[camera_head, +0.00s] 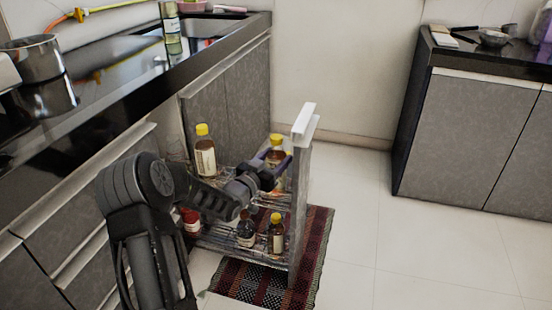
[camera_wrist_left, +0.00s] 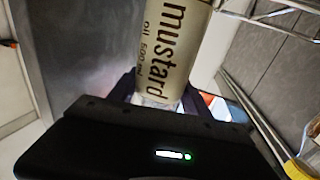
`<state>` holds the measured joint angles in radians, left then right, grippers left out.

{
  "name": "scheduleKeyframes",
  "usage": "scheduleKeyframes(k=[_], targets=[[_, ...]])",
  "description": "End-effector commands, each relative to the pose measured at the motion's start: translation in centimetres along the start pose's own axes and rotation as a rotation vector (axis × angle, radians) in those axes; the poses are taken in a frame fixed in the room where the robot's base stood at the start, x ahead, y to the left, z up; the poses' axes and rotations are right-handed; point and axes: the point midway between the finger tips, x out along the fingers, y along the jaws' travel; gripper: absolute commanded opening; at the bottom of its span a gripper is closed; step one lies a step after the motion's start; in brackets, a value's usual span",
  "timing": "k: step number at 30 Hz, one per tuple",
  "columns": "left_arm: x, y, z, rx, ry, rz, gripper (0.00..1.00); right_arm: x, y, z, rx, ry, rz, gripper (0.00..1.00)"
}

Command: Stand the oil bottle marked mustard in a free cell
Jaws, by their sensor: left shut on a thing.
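The mustard oil bottle (camera_wrist_left: 172,45) fills the top middle of the left wrist view, with its printed label legible. In the head view the bottle (camera_head: 276,155) has a yellow cap and stands close to upright at the upper level of the pull-out rack (camera_head: 215,247), beside the rack's front panel. My left gripper (camera_head: 277,163) is shut on it and partly covers it. Whether its base rests on the rack or hangs above it cannot be told. The rack's cells are mostly hidden by my left arm. My right gripper is not in view.
Another yellow-capped bottle (camera_head: 205,158) stands at the upper rack level, further left. Lower down are a dark bottle (camera_head: 246,231), a yellow-capped bottle (camera_head: 277,236) and a red jar (camera_head: 191,221). The front panel (camera_head: 299,200) stands over a striped rug (camera_head: 318,240). Floor at right is clear.

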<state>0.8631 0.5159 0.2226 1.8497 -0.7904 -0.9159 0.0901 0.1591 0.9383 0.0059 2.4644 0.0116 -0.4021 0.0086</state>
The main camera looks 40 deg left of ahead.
Motion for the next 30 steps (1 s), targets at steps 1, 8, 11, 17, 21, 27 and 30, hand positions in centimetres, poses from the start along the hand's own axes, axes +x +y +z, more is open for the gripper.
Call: scheduleKeyframes(k=[1,8,11,17,21,27,30], targets=[[0.1,0.0,-0.2,0.001,0.004,0.001,0.00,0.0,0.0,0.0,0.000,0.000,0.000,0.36],[0.0,0.0,-0.1,0.001,0.003,0.000,0.71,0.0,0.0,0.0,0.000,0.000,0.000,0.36],[0.0,0.0,-0.1,0.000,0.002,0.000,0.79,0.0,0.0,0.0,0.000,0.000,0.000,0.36],[0.0,0.0,0.0,0.000,0.001,0.000,0.81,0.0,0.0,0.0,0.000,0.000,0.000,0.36],[-0.2,0.0,0.1,-0.001,-0.003,-0.001,0.81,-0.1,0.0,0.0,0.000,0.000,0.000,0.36],[-2.2,-0.1,-0.1,0.000,-0.004,-0.002,0.81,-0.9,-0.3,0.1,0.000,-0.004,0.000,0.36],[-3.9,-0.1,-0.2,0.000,-0.003,-0.001,0.81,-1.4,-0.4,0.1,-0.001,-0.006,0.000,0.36]])
